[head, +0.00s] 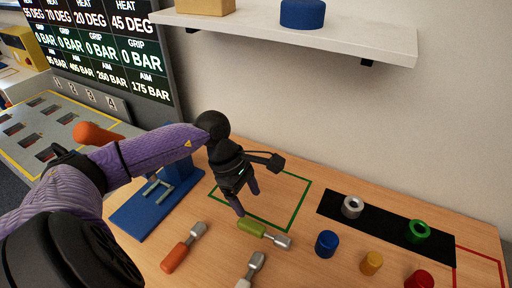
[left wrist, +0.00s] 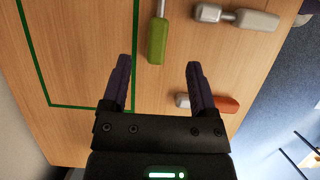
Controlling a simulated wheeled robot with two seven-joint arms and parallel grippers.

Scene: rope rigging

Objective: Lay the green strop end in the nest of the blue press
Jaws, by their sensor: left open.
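The green strop end (head: 252,229), a green sleeve with a silver tip, lies on the table just outside the front edge of a green outlined square. It shows in the left wrist view (left wrist: 157,42), its sleeve end just beyond and between my fingertips. My left gripper (head: 246,201) is open and empty, pointing down above the square; its fingers also show in the left wrist view (left wrist: 158,66). The blue press (head: 135,217) stands left of the square, with an orange-knobbed lever (head: 95,133). My arm partly hides the press, and its nest is hard to make out. My right gripper is not in view.
An orange strop end (head: 177,255) and a grey one (head: 251,270) lie near the green one. Blue (head: 326,243), yellow (head: 372,263) and red (head: 419,280) pieces stand to the right. A black strip (head: 384,227) holds a silver ring and a green ring. A shelf (head: 300,37) overhangs behind.

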